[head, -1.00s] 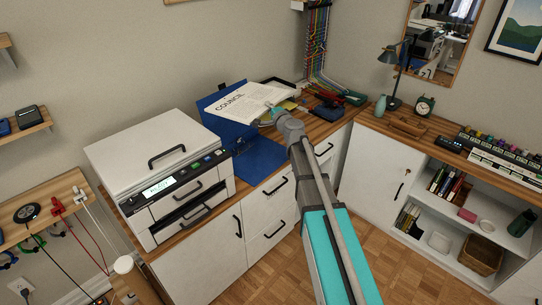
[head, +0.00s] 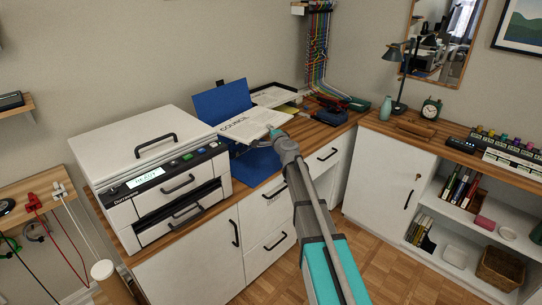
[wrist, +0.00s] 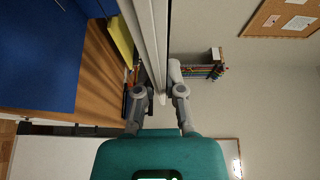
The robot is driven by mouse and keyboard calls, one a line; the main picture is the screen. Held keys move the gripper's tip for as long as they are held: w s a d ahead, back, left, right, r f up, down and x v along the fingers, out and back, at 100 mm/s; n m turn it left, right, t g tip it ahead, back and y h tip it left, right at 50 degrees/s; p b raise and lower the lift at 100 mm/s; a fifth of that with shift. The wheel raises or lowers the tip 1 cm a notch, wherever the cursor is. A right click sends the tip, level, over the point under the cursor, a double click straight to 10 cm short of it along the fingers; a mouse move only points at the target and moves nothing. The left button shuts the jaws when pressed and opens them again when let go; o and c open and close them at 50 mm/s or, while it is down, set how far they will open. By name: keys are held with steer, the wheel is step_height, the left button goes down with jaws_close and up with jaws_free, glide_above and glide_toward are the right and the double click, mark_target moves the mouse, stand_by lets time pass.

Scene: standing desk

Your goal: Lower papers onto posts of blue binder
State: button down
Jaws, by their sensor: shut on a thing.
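The white papers (head: 250,125), with "COUNCIL" printed on top, are held over the blue binder, roughly level in the head view. In the wrist view the papers (wrist: 150,45) show edge-on between the fingers. My gripper (head: 279,135) is shut on their right edge; its fingers also show in the wrist view (wrist: 161,97). The blue binder lies open on the counter. Its raised cover (head: 219,101) stands behind the papers and its flat part (head: 257,166) lies below them, beside the printer. The binder (wrist: 40,50) is at the left in the wrist view. Its posts are hidden.
A white printer (head: 155,180) stands close on the left. Behind the papers is a dark tray (head: 276,95) holding a sheet. A red and black tool (head: 329,108) and a green one (head: 358,106) lie to the right. Coloured cables (head: 318,50) hang on the wall.

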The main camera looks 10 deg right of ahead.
steer(key=h+b, duration=0.1)
steer(key=b, duration=0.7)
glide_above(270, 168)
step_height(270, 168, down, 9)
steer(key=shift+w+f, duration=0.15)
steer(key=shift+f, duration=0.05)
steer(key=shift+d, duration=0.1)
steer(key=shift+f, duration=0.1)
steer(key=shift+f+b, duration=2.65)
steer(key=shift+b, duration=0.2)
steer(key=shift+f+b, duration=0.75)
stand_by(2.6)
